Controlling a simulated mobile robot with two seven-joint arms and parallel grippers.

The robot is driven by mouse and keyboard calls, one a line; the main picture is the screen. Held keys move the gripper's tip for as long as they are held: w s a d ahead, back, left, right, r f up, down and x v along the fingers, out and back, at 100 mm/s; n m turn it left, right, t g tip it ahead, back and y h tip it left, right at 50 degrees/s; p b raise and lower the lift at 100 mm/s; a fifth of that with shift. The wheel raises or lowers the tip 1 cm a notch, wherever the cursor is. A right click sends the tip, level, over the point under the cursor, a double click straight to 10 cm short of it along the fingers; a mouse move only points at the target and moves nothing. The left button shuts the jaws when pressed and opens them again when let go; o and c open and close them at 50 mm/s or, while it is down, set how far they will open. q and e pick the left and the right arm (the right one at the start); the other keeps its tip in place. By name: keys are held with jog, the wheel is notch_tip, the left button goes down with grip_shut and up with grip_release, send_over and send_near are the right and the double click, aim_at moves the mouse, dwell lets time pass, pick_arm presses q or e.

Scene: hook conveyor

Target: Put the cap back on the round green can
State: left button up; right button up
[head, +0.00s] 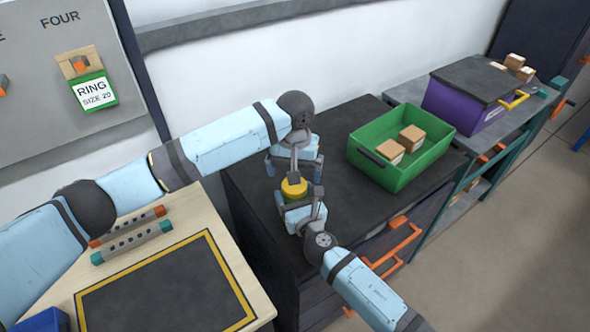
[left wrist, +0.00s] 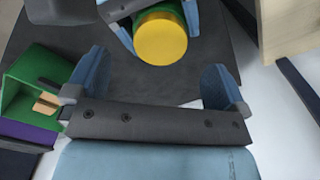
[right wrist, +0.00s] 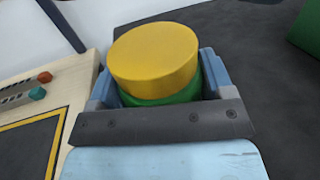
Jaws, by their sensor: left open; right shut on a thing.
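The round green can (right wrist: 170,97) stands upright between the fingers of my right gripper (head: 303,208), which is shut on it. The yellow cap (head: 294,187) is on top of the can, and it also shows in the right wrist view (right wrist: 153,55) and the left wrist view (left wrist: 160,40). I cannot tell if the cap is pressed fully down. My left gripper (head: 294,170) is open close to the cap; in the left wrist view its fingers are apart, with the cap just beyond them and nothing between them. Most of the can is hidden by the right gripper.
The can is over the dark cabinet top (head: 255,190). A green crate (head: 385,177) with small boxes stands to its right, then a purple bin (head: 450,105). A wooden table (head: 215,215) with a dark mat is at the left. A wall (head: 250,80) runs behind.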

pick_arm(q)
notch_tip(320, 180, up, 12)
dwell(0.6)
pick_arm(e)
jog(key=o, duration=1.7)
pick_arm(q)
jog(key=shift+f+b, duration=0.45)
jog(key=shift+f, duration=0.05)
pick_arm(e)
jog(key=v, duration=1.3)
jog(key=shift+s+d, duration=0.2)
jog(key=shift+s, duration=0.2)
